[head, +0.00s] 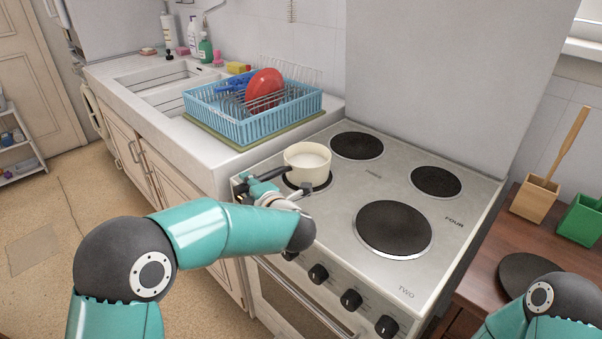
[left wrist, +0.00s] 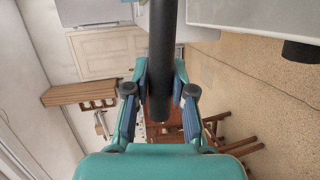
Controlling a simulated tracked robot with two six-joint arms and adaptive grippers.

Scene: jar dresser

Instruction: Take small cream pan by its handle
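My left gripper (head: 256,188) is at the handle. In the left wrist view the dark handle (left wrist: 161,60) runs between the two fingers of my left gripper (left wrist: 161,80), and the pads press close on both sides. The pan's bowl is out of that view. My right gripper is not in view; only part of my right arm shows at the lower right.
A blue dish rack (head: 240,128) with a red plate (head: 265,90) stands on the counter (head: 150,105) behind the pan. The other burners (head: 393,228) are bare.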

